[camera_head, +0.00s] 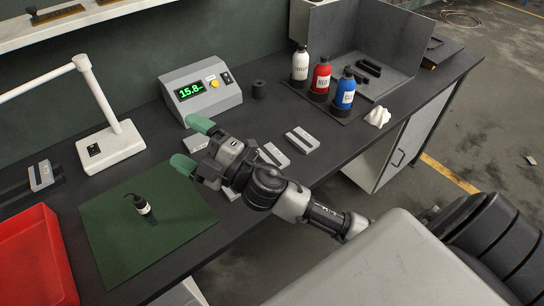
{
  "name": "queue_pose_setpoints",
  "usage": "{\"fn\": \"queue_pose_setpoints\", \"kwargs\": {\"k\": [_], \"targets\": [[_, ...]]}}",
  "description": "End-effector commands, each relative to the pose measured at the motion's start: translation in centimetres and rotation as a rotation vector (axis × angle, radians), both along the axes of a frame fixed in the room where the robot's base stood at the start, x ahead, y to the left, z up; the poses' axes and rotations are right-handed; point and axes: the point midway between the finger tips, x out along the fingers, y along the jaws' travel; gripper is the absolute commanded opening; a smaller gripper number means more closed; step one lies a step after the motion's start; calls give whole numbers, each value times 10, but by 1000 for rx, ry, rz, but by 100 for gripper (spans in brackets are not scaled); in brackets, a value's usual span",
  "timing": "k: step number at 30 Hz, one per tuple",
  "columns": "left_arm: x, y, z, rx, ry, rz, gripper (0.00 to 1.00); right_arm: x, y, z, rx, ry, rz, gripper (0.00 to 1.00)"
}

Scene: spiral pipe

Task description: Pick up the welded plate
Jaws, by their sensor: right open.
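Several grey metal plates lie on the dark bench; I cannot tell which is the welded one. One plate (302,140) lies right of my right gripper, and another plate (274,155) is just beside it, close to the wrist. A third plate is mostly hidden under the gripper. A further grey plate (41,175) sits on a dark holder at the far left. My left gripper is not in view.
A green mat (115,245) holds a small black bottle (140,204). A red bin (40,260), a white lamp (110,147) and a display box (202,88) stand around. White, red (320,76) and blue bottles and a crumpled cloth (377,116) are at the right.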

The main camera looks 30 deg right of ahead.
Motion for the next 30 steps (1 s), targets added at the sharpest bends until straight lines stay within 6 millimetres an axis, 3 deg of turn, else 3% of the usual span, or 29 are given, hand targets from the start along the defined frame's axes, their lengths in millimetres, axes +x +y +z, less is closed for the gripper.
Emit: {"fn": "queue_pose_setpoints", "kwargs": {"k": [2, 4, 8, 11, 15, 18, 21, 25, 30], "targets": [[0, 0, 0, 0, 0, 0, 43, 1, 24, 6, -195, -145, 170, 89], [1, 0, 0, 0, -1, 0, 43, -1, 40, -1, -385, -236, 322, 89], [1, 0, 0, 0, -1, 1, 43, 0, 41, -36, -781, -305, 585, 89], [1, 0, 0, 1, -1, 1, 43, 9, 11, -70, -1110, -254, 757, 89], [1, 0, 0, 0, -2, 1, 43, 29, -70, -99, -1541, -31, 915, 89], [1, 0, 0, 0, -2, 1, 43, 37, -132, -100, -1762, 183, 965, 89], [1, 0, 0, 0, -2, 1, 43, 40, -179, -92, -1895, 367, 980, 89], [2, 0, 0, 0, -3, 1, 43, 38, -209, -85, -1968, 504, 986, 89], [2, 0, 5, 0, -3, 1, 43, 37, -213, -105, -1977, 531, 993, 89]]}}
